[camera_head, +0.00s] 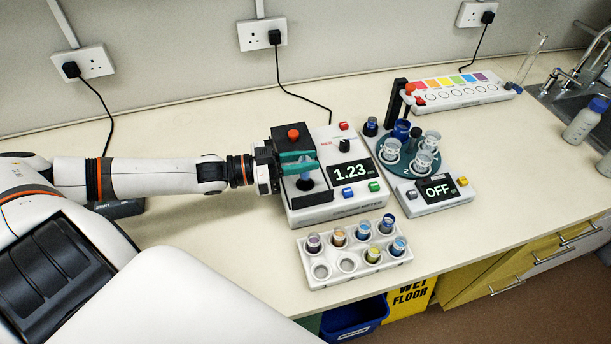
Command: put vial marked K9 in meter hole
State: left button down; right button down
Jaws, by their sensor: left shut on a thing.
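The colorimeter (337,205) is a white box with a display reading 1.23. My left gripper (299,162) has green-tipped fingers and is over the left part of its top. It is shut on a small, pale, clear vial (305,174), mostly hidden by the fingers. The vial is upright at the dark meter hole (305,185); I cannot tell how far it is in. Its marking is not readable, so I cannot confirm K9. My right gripper is not in view.
A white vial rack (357,266) in front holds several coloured vials and has two empty front holes. A round stirrer or carousel (411,162) with beakers and an OFF display stands right of the meter. A colour-chart strip (457,91) lies behind. Bare bench lies at right.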

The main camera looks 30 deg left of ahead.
aim_at(304, 175)
pick_arm(q)
jog(key=shift+f, duration=0.45)
jog(key=f, duration=0.3)
jog(key=shift+w+f, duration=0.2)
jog(key=shift+f, duration=0.6)
jog(key=c, duration=1.3)
grip_release()
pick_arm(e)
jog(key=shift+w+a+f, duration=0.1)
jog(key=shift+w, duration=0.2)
pick_arm(q)
jog(key=shift+o, duration=0.2)
jog(key=shift+r, duration=0.35)
jog(key=v, duration=1.2)
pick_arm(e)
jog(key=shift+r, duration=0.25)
